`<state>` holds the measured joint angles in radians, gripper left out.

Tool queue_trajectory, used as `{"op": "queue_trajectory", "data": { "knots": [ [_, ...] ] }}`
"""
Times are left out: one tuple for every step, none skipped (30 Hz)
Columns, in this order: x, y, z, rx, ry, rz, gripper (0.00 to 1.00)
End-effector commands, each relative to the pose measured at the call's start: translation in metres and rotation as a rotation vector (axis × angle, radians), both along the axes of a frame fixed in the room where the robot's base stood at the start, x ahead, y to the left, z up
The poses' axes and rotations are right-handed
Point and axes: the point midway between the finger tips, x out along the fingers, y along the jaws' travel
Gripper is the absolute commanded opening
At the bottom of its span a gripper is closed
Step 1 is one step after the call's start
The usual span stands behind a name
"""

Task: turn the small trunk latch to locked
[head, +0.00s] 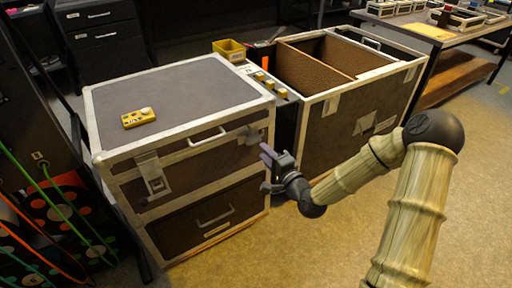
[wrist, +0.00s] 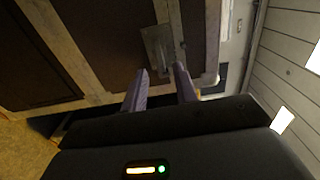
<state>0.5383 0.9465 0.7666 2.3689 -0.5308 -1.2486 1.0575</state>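The small trunk (head: 180,95) is the closed grey-topped case with pale metal edges at the left in the head view. It has a latch (head: 153,175) at the front left and another latch (head: 251,136) near the front right corner. My gripper (head: 267,154) is just in front of the right latch, with its fingers pointing at the trunk. In the wrist view the two purple fingers (wrist: 160,69) are apart with nothing held between them. A metal latch plate (wrist: 156,42) lies just beyond their tips. I cannot tell whether the fingers touch it.
A larger open trunk (head: 365,115) with a divider stands to the right. A yellow device (head: 138,117) lies on the small trunk's lid. A yellow bin (head: 229,50) is behind. Colored cables hang at the far left. The floor (head: 330,230) in front is clear.

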Motion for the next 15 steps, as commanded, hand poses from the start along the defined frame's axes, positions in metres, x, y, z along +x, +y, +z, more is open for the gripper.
{"op": "queue_trajectory", "data": {
  "knots": [
    [0.008, 0.006, -0.001, 0.0, -0.004, 0.001, 0.29],
    [0.012, 0.009, -0.002, 0.001, -0.003, 0.001, 0.29],
    [0.018, 0.013, -0.002, 0.001, -0.003, 0.002, 0.29],
    [0.023, 0.016, -0.001, 0.001, -0.004, 0.001, 0.29],
    [0.027, 0.019, -0.001, 0.001, -0.003, 0.001, 0.29],
    [0.032, 0.022, -0.001, 0.001, -0.003, 0.001, 0.29],
    [0.036, 0.025, -0.001, 0.001, -0.003, 0.001, 0.29],
    [0.039, 0.027, -0.001, 0.001, -0.003, 0.001, 0.29],
    [0.042, 0.029, -0.001, 0.0, -0.002, 0.001, 0.29],
    [0.045, 0.031, -0.001, 0.001, -0.001, 0.001, 0.29],
    [0.047, 0.032, -0.001, 0.001, -0.002, 0.0, 0.29],
    [0.049, 0.033, 0.0, 0.001, -0.002, -0.001, 0.29],
    [0.05, 0.034, 0.0, 0.001, 0.0, -0.001, 0.29],
    [0.05, 0.034, 0.0, 0.001, 0.001, -0.001, 0.29],
    [0.051, 0.034, 0.0, 0.001, 0.001, 0.0, 0.29]
  ]
}}
